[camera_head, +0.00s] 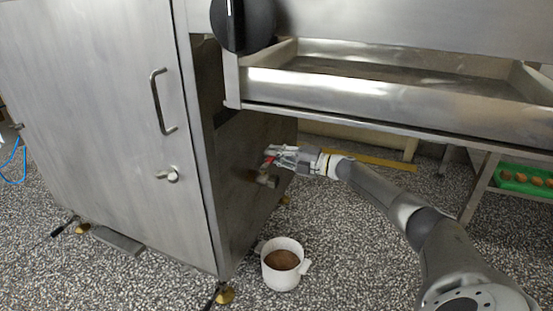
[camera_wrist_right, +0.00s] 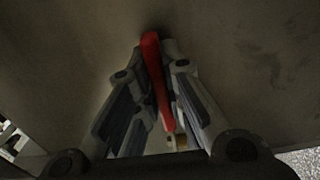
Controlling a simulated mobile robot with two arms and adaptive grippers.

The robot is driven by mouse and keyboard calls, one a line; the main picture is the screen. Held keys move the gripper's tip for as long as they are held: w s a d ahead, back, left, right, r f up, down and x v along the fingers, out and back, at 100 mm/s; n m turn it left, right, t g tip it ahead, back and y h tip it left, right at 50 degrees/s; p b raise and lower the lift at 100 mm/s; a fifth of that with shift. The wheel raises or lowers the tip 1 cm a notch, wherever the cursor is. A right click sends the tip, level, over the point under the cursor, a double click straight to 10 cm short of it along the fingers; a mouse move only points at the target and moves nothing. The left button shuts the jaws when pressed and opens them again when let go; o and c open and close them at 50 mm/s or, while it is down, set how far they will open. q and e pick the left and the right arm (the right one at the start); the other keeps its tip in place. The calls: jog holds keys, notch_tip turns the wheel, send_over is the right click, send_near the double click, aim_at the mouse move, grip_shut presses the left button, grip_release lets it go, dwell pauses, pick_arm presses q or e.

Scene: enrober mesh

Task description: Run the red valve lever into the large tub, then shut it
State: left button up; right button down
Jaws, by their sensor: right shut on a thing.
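The red valve lever (camera_head: 270,159) is on the dark side panel of the steel machine. Its metal valve body (camera_head: 264,179) sticks out just below it. My right gripper (camera_head: 276,154) reaches in from the right and is shut on the lever. In the right wrist view, the red lever (camera_wrist_right: 158,80) runs between the two fingers of the gripper (camera_wrist_right: 152,75). A white tub (camera_head: 283,282) with two side handles stands on the floor below the valve, with brown material inside. No stream shows between valve and tub. My left gripper is not in view.
The steel cabinet (camera_head: 100,110) has a bar handle (camera_head: 160,102) and stands on feet. A shallow steel tray (camera_head: 390,95) overhangs my right arm. A green tray (camera_head: 522,181) with brown pieces sits on a rack at right. The speckled floor is open around the tub.

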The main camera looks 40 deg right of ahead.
jog(key=shift+a, duration=0.1)
jog(key=c, duration=1.5)
grip_release()
jog(key=shift+w, duration=0.1)
jog(key=shift+s+d, duration=0.25)
jog(key=shift+s, duration=0.15)
jog(key=v, duration=1.1)
